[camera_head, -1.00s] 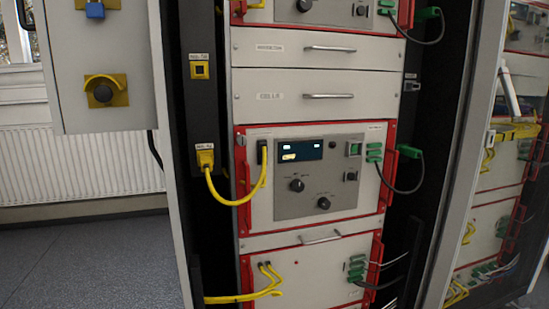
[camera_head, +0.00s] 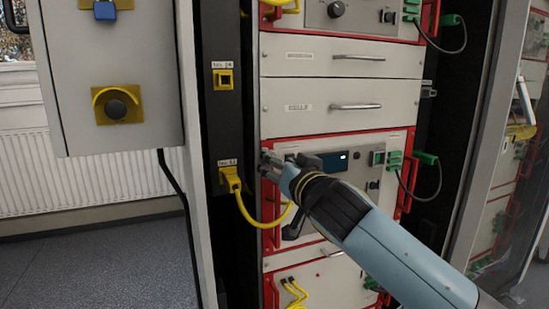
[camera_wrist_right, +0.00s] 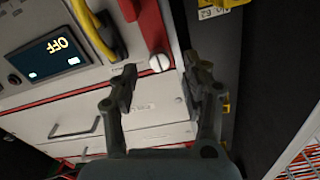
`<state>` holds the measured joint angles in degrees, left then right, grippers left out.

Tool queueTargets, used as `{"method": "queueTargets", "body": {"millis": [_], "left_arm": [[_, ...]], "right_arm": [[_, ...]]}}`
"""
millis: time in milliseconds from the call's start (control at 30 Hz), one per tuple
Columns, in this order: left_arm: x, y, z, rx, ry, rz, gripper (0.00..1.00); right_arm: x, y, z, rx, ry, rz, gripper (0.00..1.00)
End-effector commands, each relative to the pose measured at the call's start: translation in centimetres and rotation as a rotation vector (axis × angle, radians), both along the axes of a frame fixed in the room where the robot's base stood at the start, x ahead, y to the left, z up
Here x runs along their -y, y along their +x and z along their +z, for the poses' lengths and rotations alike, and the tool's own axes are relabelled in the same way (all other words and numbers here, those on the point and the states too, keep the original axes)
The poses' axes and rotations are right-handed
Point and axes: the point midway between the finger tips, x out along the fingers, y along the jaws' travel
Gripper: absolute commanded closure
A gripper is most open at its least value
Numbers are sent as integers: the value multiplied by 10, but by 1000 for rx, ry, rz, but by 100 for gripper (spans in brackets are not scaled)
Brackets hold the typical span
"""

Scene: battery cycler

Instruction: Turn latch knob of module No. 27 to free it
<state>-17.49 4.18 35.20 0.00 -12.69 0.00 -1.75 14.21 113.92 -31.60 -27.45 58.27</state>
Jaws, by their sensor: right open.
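The module with the dark display (camera_head: 335,161) is partly hidden behind my right arm in the head view. In the right wrist view its display (camera_wrist_right: 45,55) reads OFF, turned in the picture. A round, pale slotted latch knob (camera_wrist_right: 160,63) sits at the module's corner by a red handle; my arm hides it in the head view. My right gripper (camera_head: 274,169) is at the module's left edge. In the right wrist view the open gripper (camera_wrist_right: 163,84) has its fingers on either side of the knob, apart from it. I cannot read a module number.
A yellow cable (camera_head: 245,211) loops from the left post socket toward the module, close to my gripper. The red handle (camera_wrist_right: 152,25) stands beside the knob. Drawers with bar handles (camera_head: 357,106) are above.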

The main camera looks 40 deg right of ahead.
Motion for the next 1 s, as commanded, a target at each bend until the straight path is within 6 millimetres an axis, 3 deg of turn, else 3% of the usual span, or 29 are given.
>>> {"method": "queueTargets", "body": {"millis": [200,533,867,1000], "left_arm": [[-5,9,3,14,6,-3,60],[-5,11,3,17,6,-3,60],[-5,9,3,15,7,-3,60],[-5,9,3,14,7,-3,60]], "right_arm": [[5,23,0,1,0,0,53],[6,26,-1,-1,-1,0,54],[6,26,-1,-1,-1,0,97],[6,26,-1,-1,-1,0,100]]}}
